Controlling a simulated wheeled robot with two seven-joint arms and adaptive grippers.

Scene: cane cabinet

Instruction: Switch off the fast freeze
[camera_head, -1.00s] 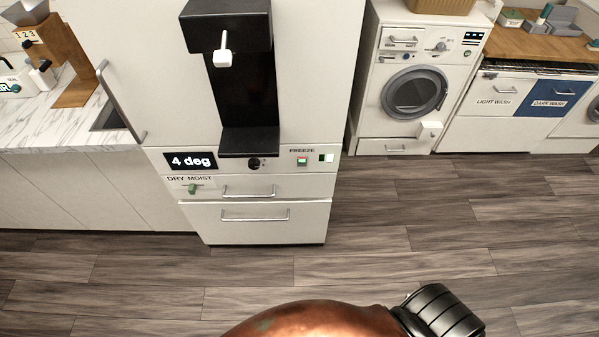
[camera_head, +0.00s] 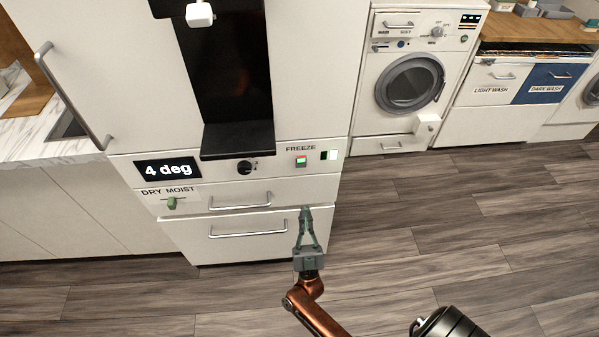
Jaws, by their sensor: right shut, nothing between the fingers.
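The fridge front carries a small freeze switch (camera_head: 301,161), a rocker with red and green parts, under the label FREEZE. A lit pale green indicator (camera_head: 329,155) sits to its right. My right gripper (camera_head: 305,210) is shut and empty, pointing up in front of the drawers, below the freeze switch and apart from it in the picture. Its distance from the fridge front is hard to tell. My left gripper is not in view.
The panel also has a 4 deg display (camera_head: 168,169), a black knob (camera_head: 245,167) and a DRY MOIST slider (camera_head: 172,203). Two drawer handles (camera_head: 240,203) stick out below. A washing machine (camera_head: 408,80) stands at the back right. The floor right of the fridge is clear.

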